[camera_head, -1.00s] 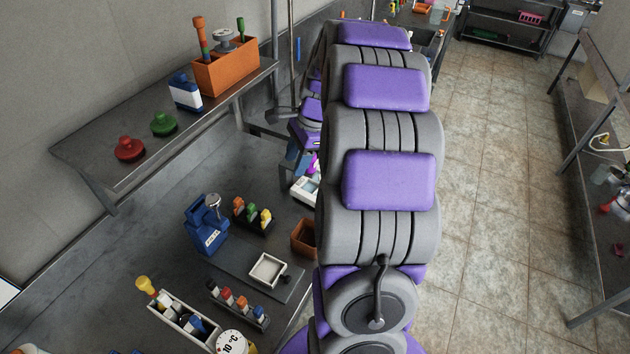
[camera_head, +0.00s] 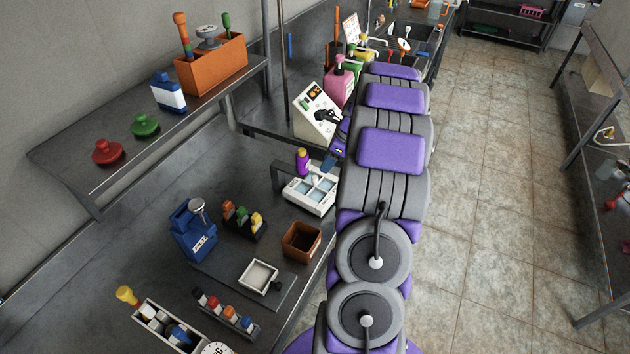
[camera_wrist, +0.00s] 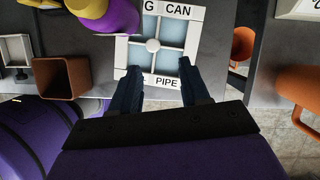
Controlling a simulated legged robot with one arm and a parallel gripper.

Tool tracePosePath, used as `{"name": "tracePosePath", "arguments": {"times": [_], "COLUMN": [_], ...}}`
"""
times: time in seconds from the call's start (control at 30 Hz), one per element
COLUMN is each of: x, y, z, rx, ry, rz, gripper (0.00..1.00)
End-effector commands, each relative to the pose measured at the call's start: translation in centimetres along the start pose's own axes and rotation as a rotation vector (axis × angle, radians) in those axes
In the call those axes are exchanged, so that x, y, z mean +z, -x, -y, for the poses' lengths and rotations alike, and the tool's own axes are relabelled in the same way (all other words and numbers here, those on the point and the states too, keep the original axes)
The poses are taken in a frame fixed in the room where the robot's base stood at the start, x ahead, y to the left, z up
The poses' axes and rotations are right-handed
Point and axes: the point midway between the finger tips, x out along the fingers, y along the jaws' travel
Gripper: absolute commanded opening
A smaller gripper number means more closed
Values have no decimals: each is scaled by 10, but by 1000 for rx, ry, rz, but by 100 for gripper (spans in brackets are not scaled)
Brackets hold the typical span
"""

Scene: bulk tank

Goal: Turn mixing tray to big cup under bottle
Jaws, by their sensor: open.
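The mixing tray (camera_head: 308,206) is a white square with light-blue compartments, standing on the left bench beside my arm. In the wrist view the mixing tray (camera_wrist: 178,11) shows a round white centre knob (camera_wrist: 152,45) and edge labels, with "CAN" at the far side and "PIPE" at the near side. A purple and yellow bottle (camera_head: 303,161) is at the tray's far left corner; it also shows in the wrist view (camera_wrist: 118,18). My gripper (camera_wrist: 160,82) is open and empty, its dark blue fingers at the tray's near edge. I cannot tell whether they touch it.
A brown square box (camera_head: 301,241) stands in front of the tray. An orange cup (camera_wrist: 243,45) is right of the tray in the wrist view. The floor aisle on the right is clear.

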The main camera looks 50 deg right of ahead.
Motion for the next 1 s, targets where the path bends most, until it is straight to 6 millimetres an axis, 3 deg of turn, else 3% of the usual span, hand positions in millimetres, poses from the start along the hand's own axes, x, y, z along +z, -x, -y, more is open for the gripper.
{"name": "tracePosePath", "arguments": {"times": [0.03, 0.3, 0.5, 0.7, 0.93, 1.0], "x": [0, 10, 7, 2, 4, 5], "y": [-13, -59, -85, -95, -94, -94], "z": [-3, -18, -12, -3, -7, -8], "rx": [3, -14, -7, -1, -6, -5], "ry": [1, 8, 5, 2, 4, 4], "rz": [-1, -9, -5, -2, -6, -7], "gripper": [46, 46, 46, 46, 46, 35]}}
